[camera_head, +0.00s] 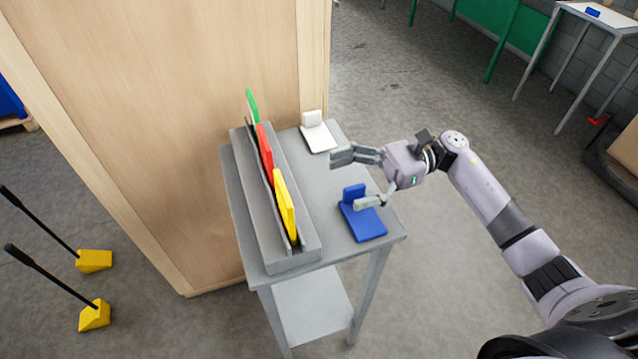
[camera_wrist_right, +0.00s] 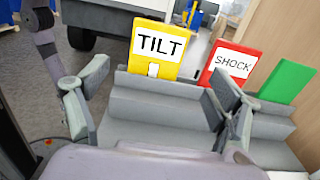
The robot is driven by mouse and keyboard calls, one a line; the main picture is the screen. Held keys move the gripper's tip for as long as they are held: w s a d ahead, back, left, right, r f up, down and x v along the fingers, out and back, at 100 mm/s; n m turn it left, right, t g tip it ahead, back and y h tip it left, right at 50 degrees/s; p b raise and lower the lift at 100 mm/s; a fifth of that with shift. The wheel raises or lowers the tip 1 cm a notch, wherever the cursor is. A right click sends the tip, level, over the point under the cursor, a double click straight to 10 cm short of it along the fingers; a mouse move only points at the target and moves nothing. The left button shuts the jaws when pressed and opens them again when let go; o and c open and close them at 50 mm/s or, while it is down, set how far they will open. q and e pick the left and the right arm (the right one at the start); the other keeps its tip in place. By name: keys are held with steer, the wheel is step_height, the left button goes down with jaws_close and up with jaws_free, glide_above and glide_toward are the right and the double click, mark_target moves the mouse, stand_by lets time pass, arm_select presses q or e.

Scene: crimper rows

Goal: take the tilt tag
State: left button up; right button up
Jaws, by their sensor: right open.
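The tilt tag is a yellow plate (camera_head: 285,205) standing in the near end of a grey slotted rack (camera_head: 290,262). In the right wrist view the tilt tag (camera_wrist_right: 142,60) shows a white label reading TILT. My right gripper (camera_head: 351,180) is open and empty, over the table to the right of the rack, apart from the tag. In the right wrist view its fingers (camera_wrist_right: 155,103) frame the rack, with the tag beyond them. My left gripper is not in view.
A red tag (camera_head: 264,148), labelled SHOCK in the wrist view, and a green tag (camera_head: 252,104) stand farther along the rack. A blue stand (camera_head: 365,226) and a white stand (camera_head: 319,137) sit on the grey table (camera_head: 345,262). A wooden panel (camera_head: 150,120) rises behind the rack.

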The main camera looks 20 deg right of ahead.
steer(key=a+p, duration=0.2)
steer(key=a, duration=0.2)
steer(key=a+p, duration=0.1)
steer(key=a, duration=0.3)
steer(key=shift+s+a+f+p, duration=0.1)
steer(key=shift+s+a+p, duration=0.1)
steer(key=shift+p, duration=0.2)
steer(key=shift+a, duration=1)
steer(key=shift+a+b, duration=0.35)
steer(key=shift+a, duration=0.1)
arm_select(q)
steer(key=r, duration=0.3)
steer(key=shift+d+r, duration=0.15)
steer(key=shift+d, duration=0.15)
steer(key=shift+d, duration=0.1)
